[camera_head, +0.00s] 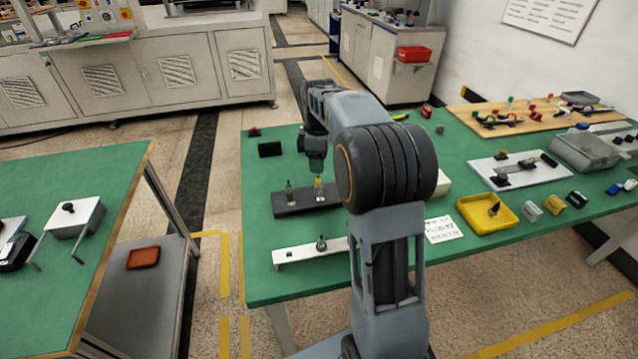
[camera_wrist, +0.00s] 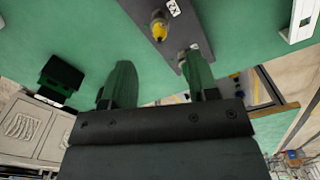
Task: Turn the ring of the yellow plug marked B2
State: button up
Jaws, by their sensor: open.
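A plug with a yellow part (camera_head: 318,184) stands upright on a dark base plate (camera_head: 296,209) on the green table. It also shows in the wrist view (camera_wrist: 159,28), beside a small white label (camera_wrist: 173,7) that seems to read X2; I cannot make out B2. A second, grey-green plug (camera_head: 289,192) stands left of it on the same plate. My gripper (camera_head: 317,168) is just above the yellow plug in the head view. In the wrist view its two fingers (camera_wrist: 160,80) are apart with nothing between them, and the yellow plug lies beyond the fingertips.
A white bar with a knob (camera_head: 300,252) lies in front of the plate. A black block (camera_head: 270,149) stands behind it. To the right are a handwritten card (camera_head: 442,229), a yellow tray (camera_head: 480,218) and a white board with black parts (camera_head: 515,172).

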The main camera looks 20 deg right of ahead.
aim_at(318, 185)
notch_tip(318, 185, down, 8)
jog(key=shift+f+b, duration=0.1)
jog(key=shift+b, duration=0.35)
jog(key=shift+c, duration=0.5)
